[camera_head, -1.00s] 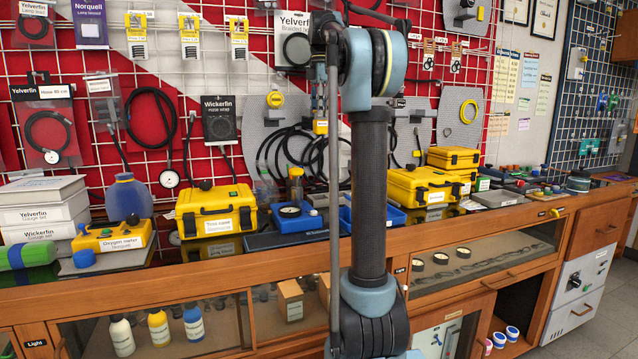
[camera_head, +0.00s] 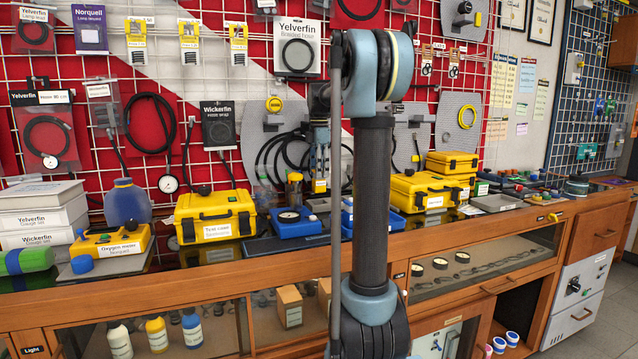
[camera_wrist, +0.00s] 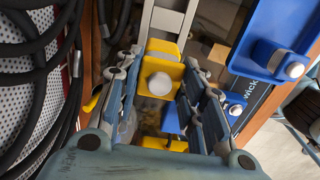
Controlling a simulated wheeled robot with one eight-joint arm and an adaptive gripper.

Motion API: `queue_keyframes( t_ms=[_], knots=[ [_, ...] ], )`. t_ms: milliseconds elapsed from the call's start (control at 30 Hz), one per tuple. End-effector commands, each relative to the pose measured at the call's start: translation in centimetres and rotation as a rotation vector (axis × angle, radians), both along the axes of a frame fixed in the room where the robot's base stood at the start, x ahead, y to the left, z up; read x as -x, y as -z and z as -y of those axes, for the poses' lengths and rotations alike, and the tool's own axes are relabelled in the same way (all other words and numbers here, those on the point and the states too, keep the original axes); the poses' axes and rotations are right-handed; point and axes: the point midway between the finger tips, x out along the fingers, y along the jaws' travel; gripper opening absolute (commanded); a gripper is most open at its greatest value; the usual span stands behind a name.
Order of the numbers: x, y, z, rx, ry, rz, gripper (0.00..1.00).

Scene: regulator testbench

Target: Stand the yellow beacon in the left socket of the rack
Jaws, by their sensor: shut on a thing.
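My gripper (camera_head: 320,172) hangs pointing down in front of the pegboard, left of my arm's dark link. It is shut on the yellow beacon (camera_head: 320,186), which is small here and held above the bench. In the wrist view the yellow beacon (camera_wrist: 160,82) shows between the two fingers of my gripper (camera_wrist: 170,75), with a pale round face toward the camera. A blue fixture (camera_head: 346,216) on the bench, partly hidden by my arm, may be the rack. A blue body with pale knobs (camera_wrist: 265,55) is at right in the wrist view. I cannot make out the left socket.
A blue unit with a dial (camera_head: 297,226) and an amber-topped jar (camera_head: 294,190) stand near the gripper. A yellow test case (camera_head: 215,216) is left, and yellow cases (camera_head: 425,190) are right. Black hoses (camera_wrist: 40,70) hang close to the gripper's left in the wrist view.

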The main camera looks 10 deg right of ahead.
Motion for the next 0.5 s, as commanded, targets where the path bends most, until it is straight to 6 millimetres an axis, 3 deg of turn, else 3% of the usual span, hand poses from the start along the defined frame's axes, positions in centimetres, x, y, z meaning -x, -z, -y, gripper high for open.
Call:
queue_keyframes(
  t_ms=[500],
  knots=[
    [0.0,4.2,0.0,0.000,0.000,0.000,0.09]
  ],
)
